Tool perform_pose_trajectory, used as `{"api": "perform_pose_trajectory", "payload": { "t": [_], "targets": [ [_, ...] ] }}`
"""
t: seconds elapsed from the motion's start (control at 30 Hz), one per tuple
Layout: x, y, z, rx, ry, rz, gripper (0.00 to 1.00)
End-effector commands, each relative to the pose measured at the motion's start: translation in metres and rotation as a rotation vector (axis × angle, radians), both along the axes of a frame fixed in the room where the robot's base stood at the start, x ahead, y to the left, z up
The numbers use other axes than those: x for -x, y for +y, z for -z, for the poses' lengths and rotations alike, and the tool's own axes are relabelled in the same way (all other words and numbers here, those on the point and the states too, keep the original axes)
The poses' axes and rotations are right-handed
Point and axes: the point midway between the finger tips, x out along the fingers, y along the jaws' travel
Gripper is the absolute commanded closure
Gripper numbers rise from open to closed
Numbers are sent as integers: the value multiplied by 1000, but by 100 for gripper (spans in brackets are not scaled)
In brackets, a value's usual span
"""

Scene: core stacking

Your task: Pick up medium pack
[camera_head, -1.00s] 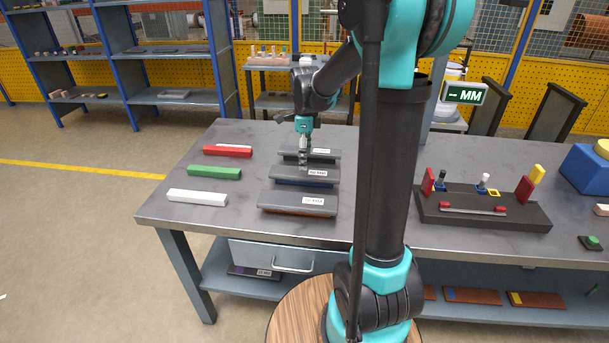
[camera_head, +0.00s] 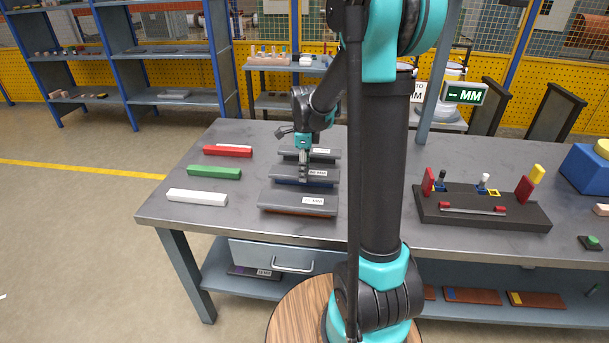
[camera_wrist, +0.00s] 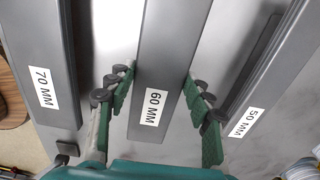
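Three long grey packs lie side by side on the workbench. The middle one, labelled 60 MM (camera_wrist: 165,60), is the medium pack; in the head view it is the middle pack (camera_head: 322,174), with a dark blue underside. My gripper (camera_head: 303,172) is over it. In the wrist view my open gripper (camera_wrist: 158,90) has one finger on each side of the 60 MM pack. A gap shows at the left finger; the right finger is close to the pack's edge, and contact is unclear. The 70 MM pack (camera_wrist: 40,70) is on the left, the 50 MM pack (camera_wrist: 265,65) on the right.
Red (camera_head: 228,151), green (camera_head: 214,172) and white (camera_head: 197,197) bars lie left of the packs. A black fixture (camera_head: 480,212) with coloured pieces stands at right on the grey workbench (camera_head: 160,212). Neighbouring packs leave narrow gaps beside the fingers.

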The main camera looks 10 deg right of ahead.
Motion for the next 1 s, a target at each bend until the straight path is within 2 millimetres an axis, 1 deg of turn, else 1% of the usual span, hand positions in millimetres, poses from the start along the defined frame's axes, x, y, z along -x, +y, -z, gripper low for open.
{"api": "perform_pose_trajectory", "payload": {
  "t": [0.03, 0.07, 0.37, 0.63, 0.77, 0.87, 0.97, 1.0],
  "targets": [
    [0, 0, 0, 0, 0, 0, 59],
    [0, 0, 0, 0, 0, 0, 63],
    [0, 0, 0, 0, -1, 0, 100],
    [0, 0, -1, 0, 0, 0, 100],
    [0, 0, -5, 0, 0, 0, 100],
    [0, 0, -12, 0, 0, 0, 100],
    [0, 0, -25, 0, 0, 0, 100],
    [1, 0, -32, 0, 0, 0, 100]
  ]
}}
